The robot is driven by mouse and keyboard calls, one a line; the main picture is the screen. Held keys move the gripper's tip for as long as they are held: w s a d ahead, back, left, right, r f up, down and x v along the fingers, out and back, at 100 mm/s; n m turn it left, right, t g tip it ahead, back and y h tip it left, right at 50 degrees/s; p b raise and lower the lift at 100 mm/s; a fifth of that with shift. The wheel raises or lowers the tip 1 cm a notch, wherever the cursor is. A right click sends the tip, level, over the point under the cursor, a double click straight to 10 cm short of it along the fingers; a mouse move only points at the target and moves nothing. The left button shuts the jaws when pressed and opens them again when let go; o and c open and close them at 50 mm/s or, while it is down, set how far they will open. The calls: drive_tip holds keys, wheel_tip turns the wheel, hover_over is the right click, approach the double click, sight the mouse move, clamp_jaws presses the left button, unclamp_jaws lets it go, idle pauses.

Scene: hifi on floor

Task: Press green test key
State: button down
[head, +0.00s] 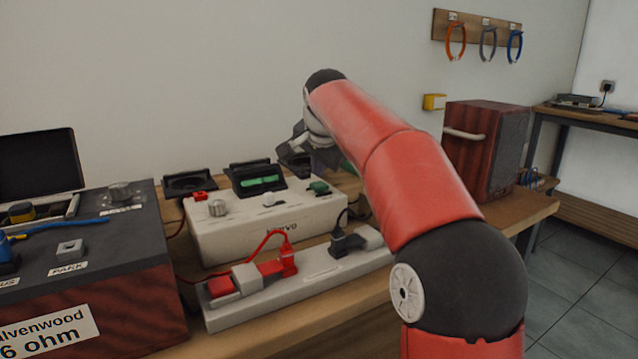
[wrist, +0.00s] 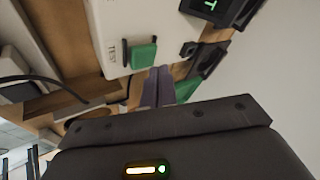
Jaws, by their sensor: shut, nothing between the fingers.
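The green test key (head: 319,187) sits on the top right of the white tester box (head: 262,232). In the wrist view the green key (wrist: 142,55) is beside printed lettering reading TEST. My gripper (wrist: 158,72) is shut and empty. Its fingertips appear just below the key in the wrist view, close to its edge; I cannot tell whether they touch it. In the head view my red arm reaches over the tester's right side, and the fingers are not clear there.
A grey power strip (head: 322,270) with red and black plugs lies in front of the tester. A dark-topped box (head: 115,255) stands left, a dark red cabinet (head: 487,145) right. A screen (head: 255,178) with a green display rises behind the tester's controls.

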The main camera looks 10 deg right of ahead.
sight(319, 185)
wheel_tip(319, 185, up, 3)
drive_tip(key=p, duration=0.2)
drive_tip(key=shift+r+p, duration=0.1)
drive_tip(key=shift+p, duration=0.2)
drive_tip(key=shift+r+b, duration=0.35)
drive_tip(key=shift+r, duration=0.5)
drive_tip(key=s+f+n, duration=0.1)
drive_tip(key=s, duration=0.4)
drive_tip(key=s+f+n, duration=0.2)
drive_tip(key=s, duration=0.4)
drive_tip(key=s+a+f+n, duration=0.1)
drive_tip(key=s+n, duration=0.1)
drive_tip(key=s, duration=0.3)
drive_tip(key=shift+s+f+g, duration=0.15)
drive_tip(key=shift+f+g, duration=0.15)
drive_tip(key=shift+f, duration=0.05)
drive_tip(key=s+d+f+n+g, duration=0.1)
drive_tip(key=s+f+n, duration=0.4)
drive_tip(key=s+f, duration=1.2)
drive_tip(key=s, duration=0.4)
drive_tip(key=shift+f+y, duration=0.4)
drive_tip(key=shift+d, duration=0.1)
